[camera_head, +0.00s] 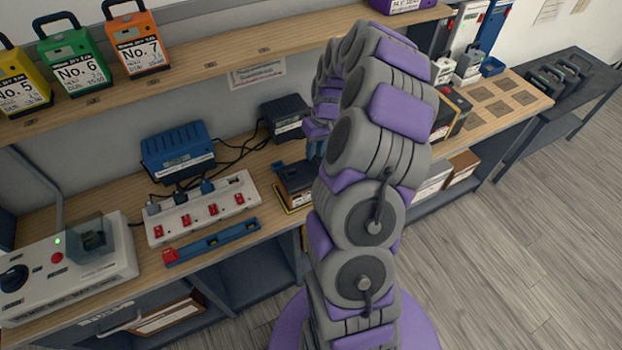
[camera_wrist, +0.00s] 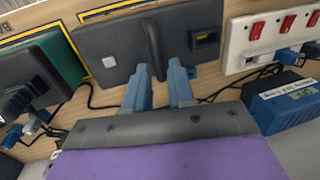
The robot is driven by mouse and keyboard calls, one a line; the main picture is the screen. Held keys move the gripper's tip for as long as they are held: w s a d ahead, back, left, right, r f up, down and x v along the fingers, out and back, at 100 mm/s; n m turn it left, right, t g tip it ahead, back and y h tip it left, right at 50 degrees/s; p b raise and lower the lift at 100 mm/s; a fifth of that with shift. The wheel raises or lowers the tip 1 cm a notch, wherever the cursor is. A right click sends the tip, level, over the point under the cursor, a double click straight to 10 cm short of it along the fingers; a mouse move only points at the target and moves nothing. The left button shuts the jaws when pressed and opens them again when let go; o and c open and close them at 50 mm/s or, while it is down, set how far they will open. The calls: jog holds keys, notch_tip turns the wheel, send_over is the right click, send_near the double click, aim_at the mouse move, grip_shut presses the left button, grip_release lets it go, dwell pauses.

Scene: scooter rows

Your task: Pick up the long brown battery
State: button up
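A long dark battery with a loop handle (camera_wrist: 118,55) lies across the top middle of the wrist view, with a light square button and a small display on its top. It also shows beside my arm in the head view (camera_head: 296,178), with a brown side, partly hidden by the arm. My gripper (camera_wrist: 159,68) is open, its two blue fingers apart. The handle's near end shows between the fingertips; I cannot tell whether they touch it. In the head view the gripper (camera_head: 316,146) is mostly hidden behind my arm.
A white power strip (camera_head: 201,208) and a blue charger (camera_head: 178,152) stand to the left on the bench. A black charger (camera_head: 285,118) with cables is just behind. A green-sided dark box (camera_wrist: 40,68) sits close by. An upper shelf (camera_head: 215,62) overhangs the bench.

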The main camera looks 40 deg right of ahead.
aim_at(314, 159)
jog(key=f, duration=0.2)
jog(key=f+b, duration=0.1)
jog(key=f, duration=0.1)
jog(key=shift+s+d+f, duration=0.1)
jog(key=shift+d+f, duration=0.05)
jog(key=shift+d, duration=0.05)
jog(key=shift+a+f, duration=0.1)
jog(key=shift+a, duration=0.75)
jog(key=shift+d, duration=0.2)
jog(key=c, duration=0.4)
jog(key=shift+d, duration=0.3)
grip_shut()
jog(key=shift+a, duration=0.15)
